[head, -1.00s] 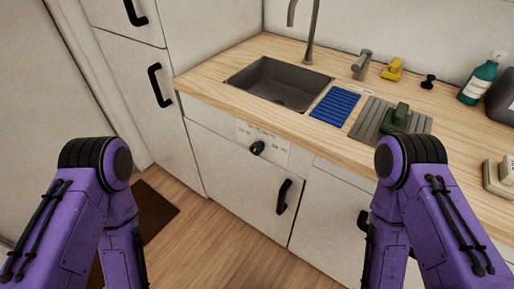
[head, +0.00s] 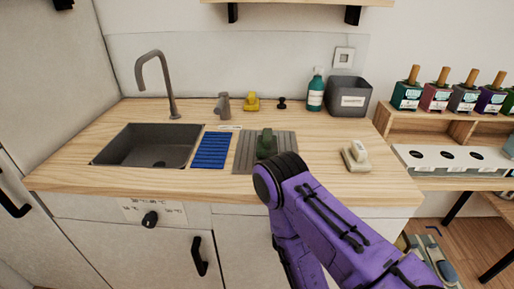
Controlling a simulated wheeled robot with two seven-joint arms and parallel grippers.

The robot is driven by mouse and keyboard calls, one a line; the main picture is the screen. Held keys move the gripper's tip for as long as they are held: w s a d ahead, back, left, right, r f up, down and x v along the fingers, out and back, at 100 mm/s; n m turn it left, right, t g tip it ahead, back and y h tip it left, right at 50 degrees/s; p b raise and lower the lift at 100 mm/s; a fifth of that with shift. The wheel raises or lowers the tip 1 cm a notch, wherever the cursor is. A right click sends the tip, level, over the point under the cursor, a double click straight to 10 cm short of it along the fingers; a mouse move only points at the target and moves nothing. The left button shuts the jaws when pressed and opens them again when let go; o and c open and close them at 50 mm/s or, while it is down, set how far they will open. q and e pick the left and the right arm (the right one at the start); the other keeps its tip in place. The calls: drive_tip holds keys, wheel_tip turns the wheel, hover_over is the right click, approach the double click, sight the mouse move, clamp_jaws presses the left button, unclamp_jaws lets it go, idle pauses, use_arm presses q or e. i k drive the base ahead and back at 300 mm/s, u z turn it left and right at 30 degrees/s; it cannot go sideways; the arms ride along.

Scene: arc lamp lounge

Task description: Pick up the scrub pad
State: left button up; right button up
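A dark green block with a raised grip (head: 266,145), which looks like the scrub pad, sits on a grey ribbed drying mat (head: 283,142) on the wooden counter. Its small size keeps me from being sure what it is. My purple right arm comes in from the lower right, its elbow just in front of the mat and covering the mat's near right corner. The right gripper is below the picture's edge. My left arm and gripper are out of view.
A sink (head: 150,146) and a blue ribbed mat (head: 211,150) lie left of the grey mat. A yellow object (head: 251,102), teal bottle (head: 316,92) and grey bin (head: 348,96) stand behind. A cream block (head: 355,157) sits right. Counter between them is clear.

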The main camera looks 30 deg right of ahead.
sight(267, 147)
drive_tip(key=u, duration=1.55)
drive_tip(key=k, duration=1.45)
drive_tip(key=z, duration=2.1)
drive_tip(key=i, duration=0.4)
drive_tip(key=u, duration=0.05)
